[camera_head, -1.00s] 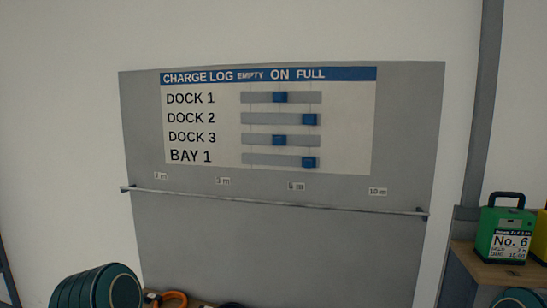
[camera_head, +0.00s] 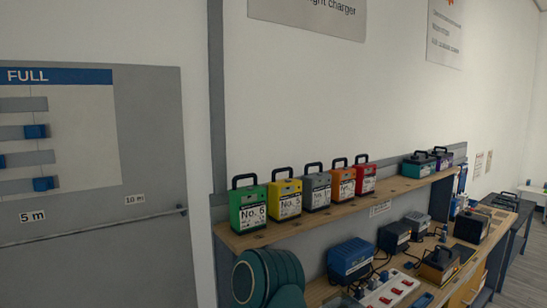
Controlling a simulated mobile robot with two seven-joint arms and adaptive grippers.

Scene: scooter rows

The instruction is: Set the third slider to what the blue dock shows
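The charge log board (camera_head: 75,110) is cut off at the left edge. Its third slider (camera_head: 2,161) is a blue knob just at the picture's edge, left of the knobs on the second slider (camera_head: 36,131) and fourth slider (camera_head: 44,184). The first row's knob is out of view. A blue box-shaped unit (camera_head: 350,258) sits on the lower bench at the right; I cannot tell whether it is the blue dock, and no reading on it is legible. Neither of my grippers is in view.
A wooden shelf (camera_head: 330,212) carries green, yellow, grey, orange and red battery packs in a row. Dark units and a white power strip (camera_head: 388,292) with red switches lie on the workbench below. Open floor shows at the far right.

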